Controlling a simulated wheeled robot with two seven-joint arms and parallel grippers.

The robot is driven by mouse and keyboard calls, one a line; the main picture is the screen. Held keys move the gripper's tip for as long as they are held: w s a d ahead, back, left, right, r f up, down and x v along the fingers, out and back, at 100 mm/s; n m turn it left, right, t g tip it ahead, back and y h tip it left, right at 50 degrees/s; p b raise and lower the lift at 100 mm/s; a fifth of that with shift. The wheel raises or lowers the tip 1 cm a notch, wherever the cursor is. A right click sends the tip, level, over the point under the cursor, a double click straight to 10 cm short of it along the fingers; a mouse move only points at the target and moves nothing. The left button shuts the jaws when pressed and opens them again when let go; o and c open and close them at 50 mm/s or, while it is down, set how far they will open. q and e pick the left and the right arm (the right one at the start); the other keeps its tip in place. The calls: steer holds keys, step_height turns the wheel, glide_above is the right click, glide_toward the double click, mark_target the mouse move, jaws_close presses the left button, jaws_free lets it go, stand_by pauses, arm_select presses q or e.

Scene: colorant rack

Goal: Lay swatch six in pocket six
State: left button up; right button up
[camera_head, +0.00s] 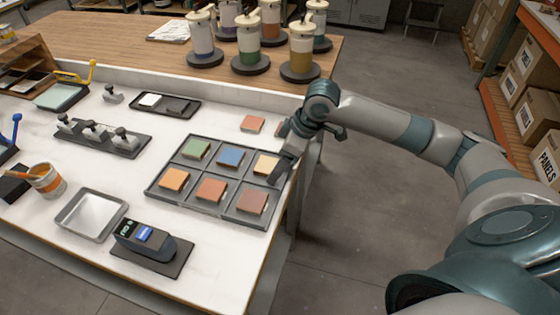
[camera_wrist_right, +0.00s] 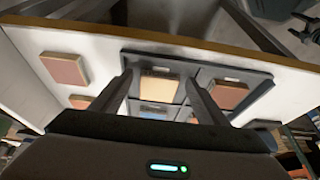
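The dark six-pocket tray (camera_head: 236,213) lies at the right of the white table, with a swatch in each pocket. The back row holds green (camera_head: 197,148), blue (camera_head: 231,157) and pale yellow (camera_head: 266,163) swatches. The front row holds orange (camera_head: 173,179), red-orange (camera_head: 211,189) and brown (camera_head: 251,201) ones. My right gripper (camera_head: 278,173) is low over the yellow swatch's pocket. In the right wrist view, its open fingers (camera_wrist_right: 158,82) stand either side of the yellow swatch (camera_wrist_right: 158,90), with gaps visible. I cannot read which pocket is six. My left gripper is out of view.
A loose orange-pink swatch (camera_head: 252,123) lies behind the tray; another is partly hidden by my right wrist. A black device (camera_head: 150,249) and a metal tray (camera_head: 91,214) stand front left. Several canisters (camera_head: 302,54) stand at the back.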

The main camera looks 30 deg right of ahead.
steer(key=shift+s+d+r, duration=0.1)
steer(key=shift+r, duration=0.4)
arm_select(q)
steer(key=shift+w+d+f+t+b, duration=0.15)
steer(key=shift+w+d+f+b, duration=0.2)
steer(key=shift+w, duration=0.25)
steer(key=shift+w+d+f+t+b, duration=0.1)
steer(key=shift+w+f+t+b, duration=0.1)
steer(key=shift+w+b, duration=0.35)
arm_select(e)
steer(key=v, duration=1.1)
steer(key=shift+s, duration=0.15)
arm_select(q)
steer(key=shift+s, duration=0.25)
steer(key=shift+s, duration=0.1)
